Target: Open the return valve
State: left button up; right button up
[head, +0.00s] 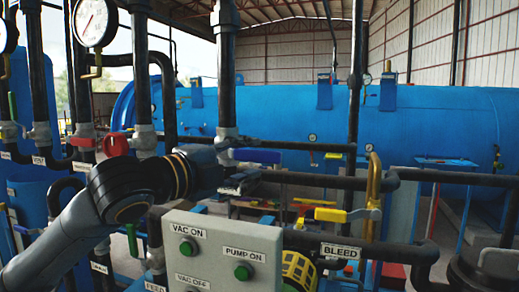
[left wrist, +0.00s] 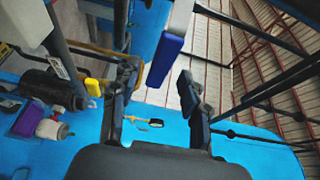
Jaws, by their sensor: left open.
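My left gripper (head: 243,172) reaches in from the left, behind the control box, its fingers among the pipes. In the left wrist view its two fingers (left wrist: 157,92) stand wide apart with nothing between them. A blue valve lever (head: 258,156) sits on the pipe just beyond the fingertips; a blue lever (left wrist: 165,60) also shows ahead of the fingers in the left wrist view, apart from them. I cannot read a return label, so I cannot tell for sure which valve is the return valve. My right gripper is not in view.
The control box (head: 222,222) with green buttons stands close in front. A yellow lever (head: 330,214) and the BLEED label (head: 341,251) are to its right. A red handle (head: 115,145) and gauge (head: 95,22) are at left. The big blue vessel (head: 430,125) fills the back.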

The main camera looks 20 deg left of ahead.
aim_at(256, 157)
pick_arm(q)
jog(key=shift+p+x, duration=0.35)
jog(key=shift+x, duration=1.5)
grip_shut()
